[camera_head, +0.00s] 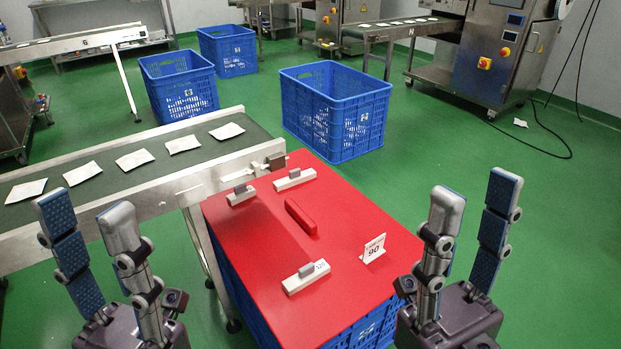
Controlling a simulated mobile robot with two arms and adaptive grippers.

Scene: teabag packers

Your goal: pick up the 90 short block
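A small white upright card marked "90" (374,250) stands near the right edge of the red tabletop (262,255). A white block with a grey handle and a small label (306,277) lies near the front of the top; its label is too small to read surely. Two similar white blocks lie at the back, one at left (241,195) and one at right (295,180). A red bar (301,217) lies in the middle. My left gripper (88,212) is open and empty, left of the red top. My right gripper (475,197) is open and empty, right of the card.
A conveyor (216,146) with several white packets runs along the left and meets the red top's back left corner. Blue crates (335,110) stand on the green floor behind. The red top rests over a blue crate (370,325). Packing machines stand farther back.

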